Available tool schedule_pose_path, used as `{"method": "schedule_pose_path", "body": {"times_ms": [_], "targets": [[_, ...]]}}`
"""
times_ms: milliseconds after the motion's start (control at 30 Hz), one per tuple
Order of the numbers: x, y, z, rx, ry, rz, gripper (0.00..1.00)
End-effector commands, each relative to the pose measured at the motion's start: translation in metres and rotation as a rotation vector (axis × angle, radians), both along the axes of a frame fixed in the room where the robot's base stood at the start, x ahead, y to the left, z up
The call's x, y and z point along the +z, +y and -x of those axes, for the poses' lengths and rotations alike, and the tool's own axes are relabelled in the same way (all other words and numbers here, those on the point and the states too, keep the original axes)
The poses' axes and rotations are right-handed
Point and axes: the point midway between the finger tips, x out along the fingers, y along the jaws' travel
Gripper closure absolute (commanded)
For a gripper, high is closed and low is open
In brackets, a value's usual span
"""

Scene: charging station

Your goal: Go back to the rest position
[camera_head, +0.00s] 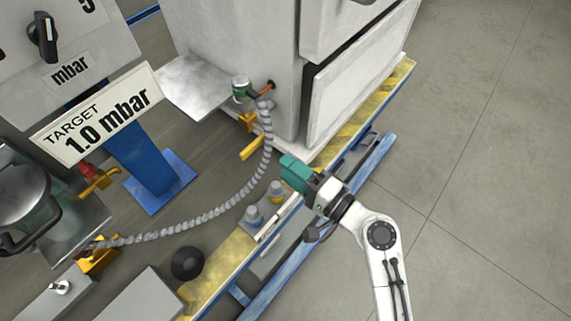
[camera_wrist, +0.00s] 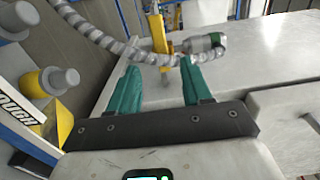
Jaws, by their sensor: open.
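My gripper (camera_wrist: 160,92) has two teal fingers, spread apart with nothing between them in the wrist view. In the head view my gripper (camera_head: 284,166) is at the end of my white arm, over the yellow-edged platform edge. It appears beside two grey knobs or weights (camera_head: 262,203). The ribbed grey hose (camera_wrist: 100,35) passes beyond the fingertips in the wrist view, apart from them as far as I can tell. The hose's green-ended connector (camera_head: 241,88) is by the white cabinet.
A white cabinet (camera_head: 245,40) with drawers stands beyond my gripper. A sign reading TARGET 1.0 mbar (camera_head: 95,115) is at left on a blue post. A black ball (camera_head: 187,263) is on the platform. Open grey floor (camera_head: 480,150) lies to the right.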

Motion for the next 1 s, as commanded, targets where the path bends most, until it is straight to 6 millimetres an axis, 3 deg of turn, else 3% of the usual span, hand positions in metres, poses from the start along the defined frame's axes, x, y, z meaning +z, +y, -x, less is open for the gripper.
{"method": "schedule_pose_path", "body": {"times_ms": [500, 667, 767, 867, 1000], "targets": [[0.0, 0.0, 0.0, 0.0, 0.0, 0.0, 0.51], [-0.006, -0.016, 0.019, 0.04, -0.025, 0.198, 0.51], [-0.02, -0.043, 0.045, 0.097, -0.031, 0.442, 0.51], [-0.034, -0.082, 0.077, 0.166, -0.002, 0.712, 0.51], [-0.041, -0.15, 0.129, 0.266, 0.104, 1.061, 0.51]]}}
